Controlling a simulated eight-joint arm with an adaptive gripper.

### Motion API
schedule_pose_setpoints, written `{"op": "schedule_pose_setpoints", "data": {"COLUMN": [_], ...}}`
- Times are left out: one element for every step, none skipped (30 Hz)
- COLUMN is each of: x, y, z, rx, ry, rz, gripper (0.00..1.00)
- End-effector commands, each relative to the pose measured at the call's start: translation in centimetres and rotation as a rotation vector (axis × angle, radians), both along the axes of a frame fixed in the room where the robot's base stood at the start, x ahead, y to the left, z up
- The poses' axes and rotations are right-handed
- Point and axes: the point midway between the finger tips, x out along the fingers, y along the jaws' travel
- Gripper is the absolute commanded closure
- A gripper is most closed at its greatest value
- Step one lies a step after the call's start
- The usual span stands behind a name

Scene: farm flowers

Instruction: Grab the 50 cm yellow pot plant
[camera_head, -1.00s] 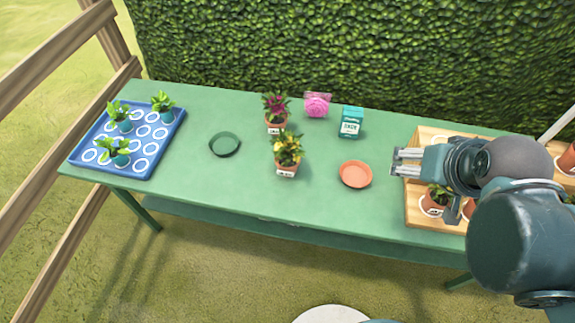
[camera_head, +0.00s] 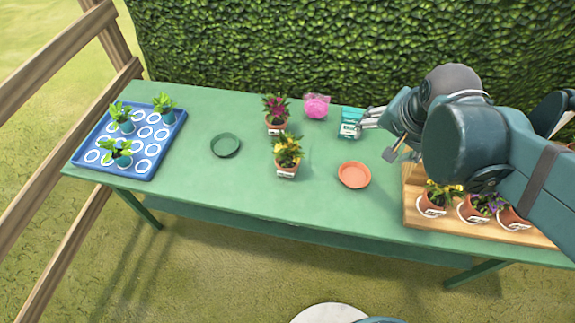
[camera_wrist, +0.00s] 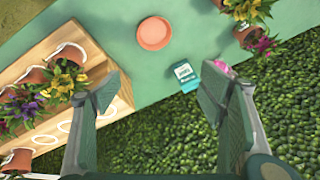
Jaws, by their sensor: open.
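A yellow-flowered plant (camera_head: 288,153) stands upright in a terracotta pot with a white label near the middle of the green table; the label is too small to read. It also shows at the top right of the wrist view (camera_wrist: 246,11). Another yellow-flowered pot (camera_head: 434,199) sits on the wooden tray at right, seen at left in the wrist view (camera_wrist: 66,77). My gripper (camera_head: 366,118) is open and empty, above the table's back right, beside the teal packet in the picture. In the wrist view its fingers (camera_wrist: 160,95) are wide apart, with no plant between them.
An orange saucer (camera_head: 354,175) and green saucer (camera_head: 225,145) lie flat. The wooden tray (camera_head: 415,216) holds several pots. A blue tray (camera_head: 133,172) holds seedlings.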

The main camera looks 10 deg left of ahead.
Motion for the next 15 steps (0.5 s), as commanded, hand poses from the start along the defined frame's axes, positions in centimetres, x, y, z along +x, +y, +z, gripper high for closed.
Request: {"op": "schedule_pose_setpoints", "data": {"x": [0.6,0.8,1.1,1.3,1.5,1.9,2.1,2.3,2.5,2.8,3.0,3.3,3.4,3.6,3.9], "y": [0.7,1.0,1.5,1.9,2.3,2.8,3.2,3.6,4.1,4.5,4.8,5.4,5.8,6.2,6.7], "z": [0.0,-0.2,-0.3,-0.4,-0.6,-0.7,-0.9,-1.0,-1.2,-1.4,-1.5,-1.8,-2.0,-2.1,-2.4], "rx": [0.012,0.02,0.032,0.038,0.046,0.056,0.063,0.07,0.079,0.085,0.091,0.1,0.105,0.111,0.118], "ry": [0.014,0.021,0.032,0.042,0.051,0.062,0.07,0.08,0.091,0.099,0.108,0.119,0.128,0.136,0.147], "rz": [-0.02,-0.035,-0.056,-0.071,-0.086,-0.107,-0.124,-0.139,-0.161,-0.176,-0.192,-0.214,-0.231,-0.247,-0.27], "gripper": [0.31,0.31,0.31,0.31,0.31,0.31,0.31,0.31,0.31,0.31,0.31,0.31,0.31,0.31,0.31]}}
